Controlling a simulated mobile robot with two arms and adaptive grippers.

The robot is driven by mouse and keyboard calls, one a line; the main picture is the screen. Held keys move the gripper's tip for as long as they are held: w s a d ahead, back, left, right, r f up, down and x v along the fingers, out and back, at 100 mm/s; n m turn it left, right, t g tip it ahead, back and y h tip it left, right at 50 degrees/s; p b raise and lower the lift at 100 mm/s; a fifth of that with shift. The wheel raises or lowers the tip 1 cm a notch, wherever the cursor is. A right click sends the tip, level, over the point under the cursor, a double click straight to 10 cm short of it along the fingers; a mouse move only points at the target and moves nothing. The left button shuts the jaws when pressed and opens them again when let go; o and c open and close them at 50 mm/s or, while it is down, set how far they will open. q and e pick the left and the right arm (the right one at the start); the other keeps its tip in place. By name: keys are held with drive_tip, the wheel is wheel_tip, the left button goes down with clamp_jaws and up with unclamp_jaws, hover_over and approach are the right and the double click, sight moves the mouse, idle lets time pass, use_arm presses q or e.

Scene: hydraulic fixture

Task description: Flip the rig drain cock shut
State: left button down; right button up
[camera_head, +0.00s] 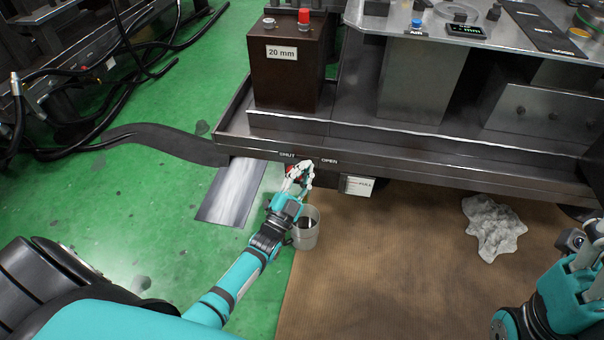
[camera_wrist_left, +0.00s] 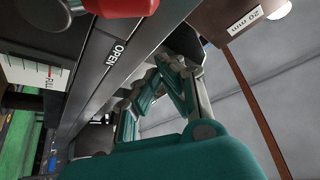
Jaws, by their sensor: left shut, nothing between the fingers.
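The rig's lower rail carries the words SHUT on the left and OPEN on the right. The red drain cock handle (camera_head: 291,170) shows in a small patch beneath this lettering, mostly hidden by my left gripper. In the left wrist view, a red handle (camera_wrist_left: 122,7) is cut off by the top edge, beyond the OPEN label (camera_wrist_left: 116,56). My left gripper (camera_head: 299,174) is shut and empty, right at the cock. I cannot tell whether it touches the handle, and the handle's exact angle is hidden. My right gripper (camera_head: 594,240) is partly cut off at the right edge.
A clear cup (camera_head: 305,229) with dark contents stands under the cock, close to my left wrist. A white tag (camera_head: 357,186) hangs right of OPEN. A rag (camera_head: 494,227) lies on the brown mat (camera_head: 400,270). A brown 20 mm box (camera_head: 286,75) stands above.

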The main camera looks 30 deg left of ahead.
use_arm(q)
drive_tip(key=p+v, duration=0.1)
drive_tip(key=v, duration=0.9)
drive_tip(key=shift+s+a+r, duration=0.1)
drive_tip(key=shift+r, duration=0.05)
